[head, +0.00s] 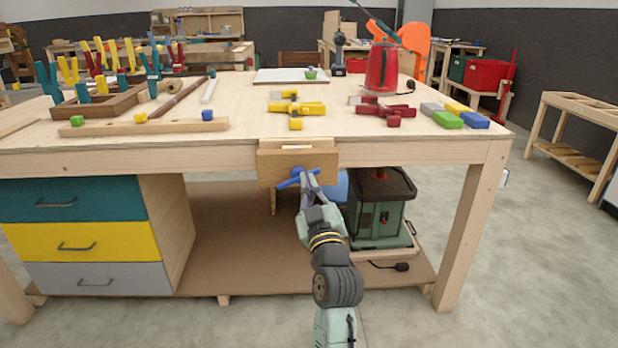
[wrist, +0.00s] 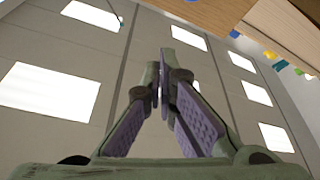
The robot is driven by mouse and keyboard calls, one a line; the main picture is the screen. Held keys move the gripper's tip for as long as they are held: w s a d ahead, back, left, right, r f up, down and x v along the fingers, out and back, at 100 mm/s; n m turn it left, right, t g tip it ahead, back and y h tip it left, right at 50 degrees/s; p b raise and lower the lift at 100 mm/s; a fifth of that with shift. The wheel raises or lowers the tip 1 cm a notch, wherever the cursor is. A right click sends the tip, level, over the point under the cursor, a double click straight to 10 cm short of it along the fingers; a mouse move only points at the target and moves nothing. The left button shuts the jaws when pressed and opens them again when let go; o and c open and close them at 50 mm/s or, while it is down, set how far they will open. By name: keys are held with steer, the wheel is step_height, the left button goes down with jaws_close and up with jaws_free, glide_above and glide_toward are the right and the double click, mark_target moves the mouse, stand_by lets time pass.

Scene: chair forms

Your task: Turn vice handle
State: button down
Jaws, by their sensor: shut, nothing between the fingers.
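The wooden vice (head: 298,163) is fixed to the front edge of the workbench (head: 400,152), near its middle. Its blue handle (head: 290,181) shows just below the vice's wooden jaw, tilted, with its left end lower. My gripper (head: 308,178) reaches up from below at the handle's right part. It is shut with nothing between the fingers. Whether it touches the handle I cannot tell. A wooden underside (wrist: 215,12) shows at the top right there.
Clamps (head: 296,108), coloured blocks (head: 448,120) and a red kettle-like item (head: 381,68) sit on the bench. A drawer unit (head: 85,235) stands below left. A green machine (head: 378,212) stands on the lower shelf, right of my arm. The shelf's middle is clear.

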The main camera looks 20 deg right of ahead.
step_height(320, 180, up, 3)
steer(key=p, duration=0.3)
glide_above(298, 176)
steer(key=s, duration=0.3)
steer(key=f, duration=0.1)
steer(key=d+f, duration=0.1)
steer(key=f, duration=0.1)
steer(key=shift+s+d+f, duration=0.25)
steer(key=shift+d+f, duration=0.15)
steer(key=shift+d+f+b, duration=0.1)
steer(key=shift+d+b, duration=0.05)
steer(key=shift+b, duration=0.15)
steer(key=shift+m, duration=0.4)
